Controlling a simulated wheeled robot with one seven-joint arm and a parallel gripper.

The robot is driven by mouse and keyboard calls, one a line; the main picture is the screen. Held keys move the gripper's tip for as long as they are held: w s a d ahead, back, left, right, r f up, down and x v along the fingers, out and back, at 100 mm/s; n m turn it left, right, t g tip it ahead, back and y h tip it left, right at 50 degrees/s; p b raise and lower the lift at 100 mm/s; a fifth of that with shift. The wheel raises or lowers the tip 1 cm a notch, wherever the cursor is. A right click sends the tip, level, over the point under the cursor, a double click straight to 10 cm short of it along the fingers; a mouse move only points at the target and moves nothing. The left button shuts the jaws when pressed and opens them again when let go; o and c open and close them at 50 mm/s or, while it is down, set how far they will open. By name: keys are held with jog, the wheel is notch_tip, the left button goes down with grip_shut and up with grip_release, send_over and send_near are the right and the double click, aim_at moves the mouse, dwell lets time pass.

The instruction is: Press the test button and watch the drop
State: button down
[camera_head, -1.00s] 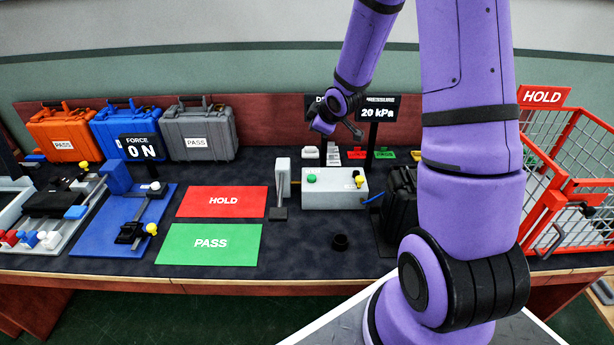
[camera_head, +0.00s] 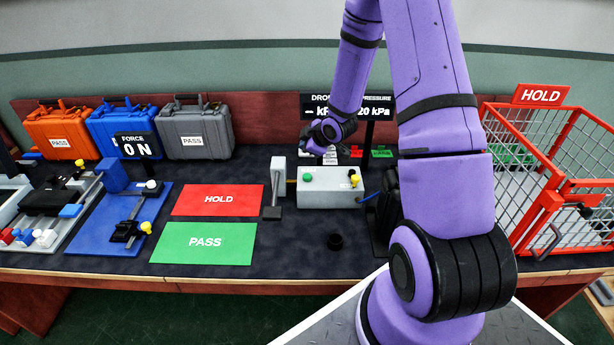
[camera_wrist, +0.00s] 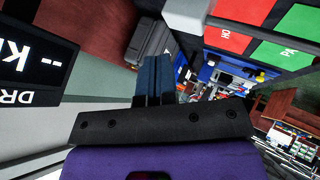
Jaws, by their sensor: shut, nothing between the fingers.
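The grey test box (camera_head: 332,196) stands on the dark bench top, right of the red HOLD mat. A green button (camera_head: 308,177) is on its top at the left and a yellow knob (camera_head: 354,181) at the right. Behind it a DROP display (camera_head: 318,107) shows a dash before kPa, partly covered by my arm; the PRESSURE display (camera_head: 379,107) reads 20 kPa. My gripper (camera_head: 318,149) is above and behind the box, apart from the green button. In the wrist view its dark fingers (camera_wrist: 153,80) are together and empty; the button cannot be made out there.
A grey upright block (camera_head: 277,178) stands at the box's left, and a black case (camera_head: 388,210) at its right. HOLD (camera_head: 219,200) and PASS (camera_head: 204,243) mats lie left. A red wire cage (camera_head: 545,190) stands right.

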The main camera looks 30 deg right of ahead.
aim_at(307, 177)
jog(key=shift+f, duration=4.3)
jog(key=shift+f, duration=0.1)
jog(key=shift+f, duration=0.3)
jog(key=shift+f, duration=0.55)
jog(key=shift+r, duration=0.95)
jog(key=shift+r, duration=0.1)
jog(key=shift+r, duration=2.45)
